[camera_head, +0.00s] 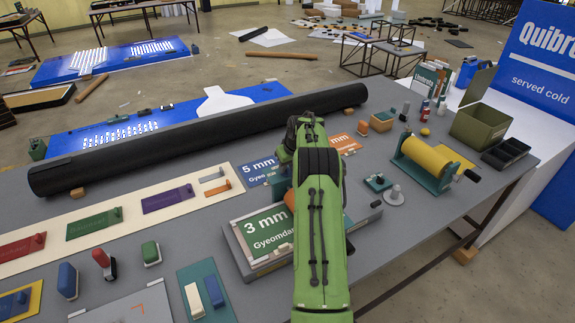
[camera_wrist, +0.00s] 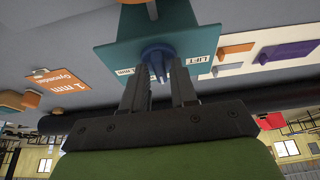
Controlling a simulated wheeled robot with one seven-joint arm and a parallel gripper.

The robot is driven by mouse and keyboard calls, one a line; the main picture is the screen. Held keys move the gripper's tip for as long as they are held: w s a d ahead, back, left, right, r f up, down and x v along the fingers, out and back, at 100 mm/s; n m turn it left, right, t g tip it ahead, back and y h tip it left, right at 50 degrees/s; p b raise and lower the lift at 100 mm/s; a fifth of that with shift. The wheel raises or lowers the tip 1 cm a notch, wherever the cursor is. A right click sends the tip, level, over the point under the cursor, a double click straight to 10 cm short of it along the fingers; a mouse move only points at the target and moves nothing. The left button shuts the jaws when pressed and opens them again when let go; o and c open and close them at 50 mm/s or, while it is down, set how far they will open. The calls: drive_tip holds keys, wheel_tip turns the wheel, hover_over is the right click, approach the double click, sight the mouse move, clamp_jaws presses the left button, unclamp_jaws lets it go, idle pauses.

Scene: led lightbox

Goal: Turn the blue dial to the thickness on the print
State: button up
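The blue dial (camera_wrist: 158,55) shows in the wrist view on a teal plate (camera_wrist: 118,40) with white labels, one reading "LIFT" and one ending in "mm". My gripper (camera_wrist: 163,76) is at the dial, its two fingers apart on either side of it; whether they touch it I cannot tell. In the head view my green arm hides the dial. A green print reading "3 mm" (camera_head: 267,232) lies on a grey block, partly covered by my arm. A blue "5 mm" card (camera_head: 258,171) lies behind it. An orange "1 mm" card (camera_wrist: 60,84) lies left of the plate.
A long black roll (camera_head: 200,138) lies across the table behind my arm. Right of my arm are a small teal knobbed device (camera_head: 378,182), a yellow roller (camera_head: 427,158) and an olive box (camera_head: 480,125). A cream board (camera_head: 125,219) with coloured tools lies left.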

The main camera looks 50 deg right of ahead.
clamp_jaws()
drive_tip(key=shift+w+a+f+m+g+h+b, duration=0.1)
drive_tip(key=shift+m+g+h+b, duration=0.1)
drive_tip(key=shift+m+b, duration=0.3)
drive_tip(key=shift+w+f+m+g+h+b, duration=0.1)
drive_tip(key=shift+m+h+b, duration=0.1)
drive_tip(key=shift+m+b, duration=0.3)
drive_tip(key=shift+s+r+m+h, duration=0.15)
drive_tip(key=shift+m+h, duration=0.25)
drive_tip(key=shift+m, duration=0.8)
drive_tip(key=shift+o, duration=1.4)
unclamp_jaws()
drive_tip(key=shift+r, duration=0.15)
drive_tip(key=v, duration=1.5)
drive_tip(key=shift+r+b, duration=0.35)
